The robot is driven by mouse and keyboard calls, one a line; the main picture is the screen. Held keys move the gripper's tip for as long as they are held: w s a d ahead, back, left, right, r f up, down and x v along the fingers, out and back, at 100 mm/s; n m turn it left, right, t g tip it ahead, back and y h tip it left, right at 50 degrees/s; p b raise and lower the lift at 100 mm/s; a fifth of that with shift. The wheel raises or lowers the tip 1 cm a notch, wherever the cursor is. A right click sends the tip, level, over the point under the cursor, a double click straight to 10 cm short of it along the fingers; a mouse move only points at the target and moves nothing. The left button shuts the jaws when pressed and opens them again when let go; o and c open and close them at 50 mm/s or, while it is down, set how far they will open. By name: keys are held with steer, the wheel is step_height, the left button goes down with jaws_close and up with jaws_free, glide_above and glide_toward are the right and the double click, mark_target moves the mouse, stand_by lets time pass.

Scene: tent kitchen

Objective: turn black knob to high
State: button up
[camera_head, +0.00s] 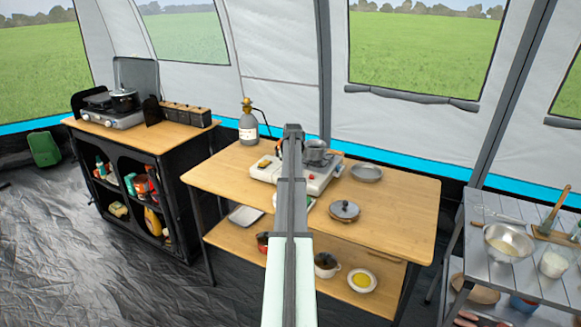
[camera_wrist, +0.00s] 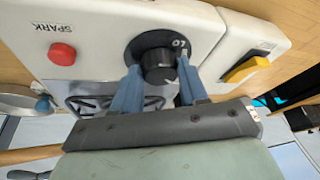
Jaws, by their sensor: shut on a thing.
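The black knob (camera_wrist: 160,62) is on the white front panel of the stove (camera_wrist: 205,30) in the wrist view. It sits on a round black dial, and the letters LO show beside it. My gripper (camera_wrist: 158,72) has its two blue fingers on either side of the knob, shut on it. The knob's pointer is too unclear to read its setting. In the head view the stove (camera_head: 325,182) stands on the wooden table, and my arm hides the knob and gripper there.
A red button (camera_wrist: 62,54) marked SPARK and a yellow lever (camera_wrist: 246,69) flank the knob. A pan (camera_head: 366,172) and lid (camera_head: 344,210) lie to the right on the table (camera_head: 400,215).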

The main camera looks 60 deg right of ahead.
steer(key=shift+n+t+y, duration=0.3)
steer(key=shift+n+t, duration=0.1)
steer(key=shift+n, duration=0.6)
steer(key=o, duration=1)
steer(key=shift+o, duration=0.2)
steer(key=v, duration=1.4)
steer(key=shift+d, duration=0.15)
steer(key=shift+w+f, duration=0.1)
steer(key=shift+f, duration=0.05)
